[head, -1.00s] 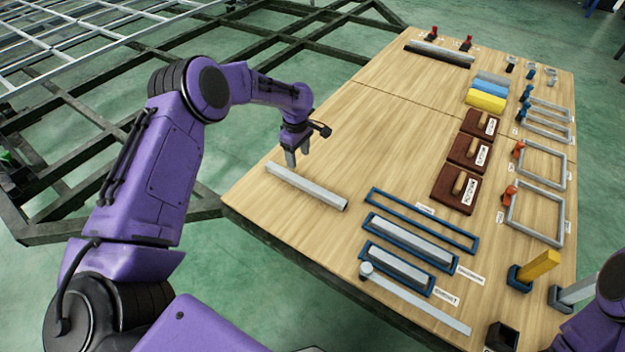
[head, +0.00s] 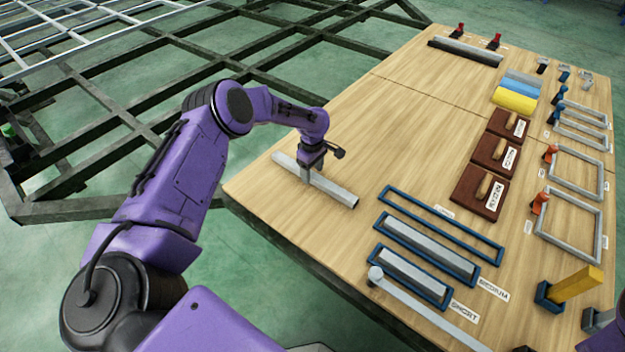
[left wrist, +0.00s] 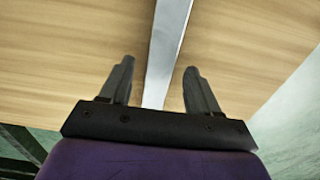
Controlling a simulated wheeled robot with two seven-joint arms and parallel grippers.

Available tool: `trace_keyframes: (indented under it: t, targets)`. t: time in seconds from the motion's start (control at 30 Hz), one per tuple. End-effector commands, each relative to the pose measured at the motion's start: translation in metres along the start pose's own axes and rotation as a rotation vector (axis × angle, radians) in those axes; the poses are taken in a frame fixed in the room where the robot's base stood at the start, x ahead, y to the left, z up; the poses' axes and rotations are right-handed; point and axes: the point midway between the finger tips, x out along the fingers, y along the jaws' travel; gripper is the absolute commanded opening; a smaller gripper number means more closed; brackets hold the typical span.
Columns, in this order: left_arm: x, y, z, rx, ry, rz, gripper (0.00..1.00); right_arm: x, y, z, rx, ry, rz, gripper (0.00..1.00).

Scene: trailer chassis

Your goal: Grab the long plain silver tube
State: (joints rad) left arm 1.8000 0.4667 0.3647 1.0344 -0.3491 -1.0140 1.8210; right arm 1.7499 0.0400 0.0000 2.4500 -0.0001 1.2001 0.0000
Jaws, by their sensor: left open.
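The long plain silver tube (head: 337,193) lies on the near left part of the wooden table. My left gripper (head: 308,175) is over the tube's middle, pointing down. In the left wrist view the tube (left wrist: 166,45) runs lengthwise between the two dark fingers of the open left gripper (left wrist: 158,68), with a gap on each side. I cannot tell exactly how far down the fingers reach beside it. My right gripper is not in view.
To the right are blue trays, two holding silver tubes (head: 430,246), and a thin bar (head: 430,312). Brown blocks (head: 481,187), coloured cloths (head: 514,98) and grey frames (head: 570,222) stand beyond. The table's left middle is clear. A dark steel chassis (head: 90,165) lies behind.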

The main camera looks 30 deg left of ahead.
Motion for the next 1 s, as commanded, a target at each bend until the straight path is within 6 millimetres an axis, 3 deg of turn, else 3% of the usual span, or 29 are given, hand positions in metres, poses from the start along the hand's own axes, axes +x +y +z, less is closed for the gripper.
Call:
trace_keyframes:
  t: [0.07, 0.3, 0.5, 0.83, 1.0]
  targets:
    - [0.010, 0.000, 0.000, -0.002, -0.001, 0.000, 0.62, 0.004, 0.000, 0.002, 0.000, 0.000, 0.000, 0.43]
    - [0.011, 0.001, 0.000, -0.001, 0.000, 0.001, 0.62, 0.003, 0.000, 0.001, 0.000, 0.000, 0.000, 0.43]
    - [0.011, 0.001, 0.000, 0.000, 0.000, 0.001, 0.00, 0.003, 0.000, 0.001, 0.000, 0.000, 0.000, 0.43]
    - [0.006, 0.001, 0.000, 0.000, 0.000, 0.003, 0.00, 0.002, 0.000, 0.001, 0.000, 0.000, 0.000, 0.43]
    - [-0.017, 0.002, 0.000, 0.001, 0.001, 0.005, 0.00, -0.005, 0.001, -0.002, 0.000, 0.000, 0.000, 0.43]
